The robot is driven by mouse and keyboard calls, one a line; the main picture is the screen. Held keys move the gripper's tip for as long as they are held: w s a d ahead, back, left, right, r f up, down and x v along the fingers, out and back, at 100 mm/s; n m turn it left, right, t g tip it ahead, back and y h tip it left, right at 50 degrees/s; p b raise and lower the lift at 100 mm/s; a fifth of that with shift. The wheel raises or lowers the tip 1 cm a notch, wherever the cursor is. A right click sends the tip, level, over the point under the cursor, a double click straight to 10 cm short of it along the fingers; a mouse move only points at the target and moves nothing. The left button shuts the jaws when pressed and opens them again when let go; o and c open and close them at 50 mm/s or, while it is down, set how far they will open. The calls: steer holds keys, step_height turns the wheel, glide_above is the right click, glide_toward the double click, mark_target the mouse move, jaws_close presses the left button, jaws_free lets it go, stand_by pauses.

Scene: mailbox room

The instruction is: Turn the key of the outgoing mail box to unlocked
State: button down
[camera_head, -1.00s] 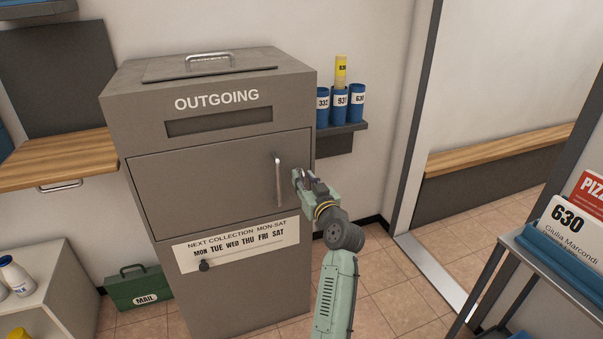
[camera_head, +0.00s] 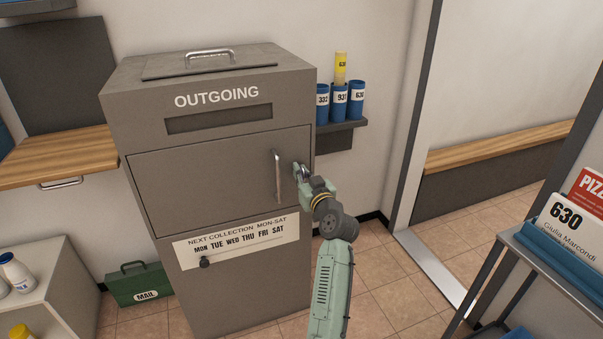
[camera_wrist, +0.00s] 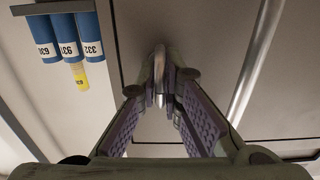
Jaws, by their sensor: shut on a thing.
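The grey outgoing mail box (camera_head: 205,200) stands upright, with its door (camera_head: 205,180) flush in the front and a vertical bar handle (camera_head: 278,177) near the door's right edge. My gripper (camera_head: 299,172) is at the right edge of the door, just right of the handle. In the wrist view my gripper (camera_wrist: 163,95) is shut on a small metallic key (camera_wrist: 161,75) between the fingertips. The handle (camera_wrist: 258,60) runs beside it there. The fingers hide most of the key and its lock, so I cannot tell how far the key is turned.
A small shelf (camera_head: 345,126) with blue tubes (camera_head: 340,105) and a yellow one (camera_head: 341,68) is on the wall to the right. A rack (camera_head: 530,250) with mail stands at the right. A green box (camera_head: 140,285) is on the floor at left.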

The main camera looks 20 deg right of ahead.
steer(key=shift+m, duration=0.4)
steer(key=m, duration=0.3)
steer(key=shift+d+m, duration=0.1)
steer(key=shift+m, duration=0.3)
steer(key=m+p, duration=0.2)
steer(key=m, duration=0.2)
steer(key=shift+m, duration=0.3)
steer(key=m+p, duration=0.2)
steer(key=m, duration=0.2)
steer(key=m+p, duration=0.2)
steer(key=m, duration=0.2)
steer(key=shift+d+f+m, duration=0.15)
steer(key=shift+f+m, duration=0.05)
steer(key=shift+m, duration=0.1)
steer(key=c, duration=1.8)
jaws_free()
steer(key=shift+o, duration=0.2)
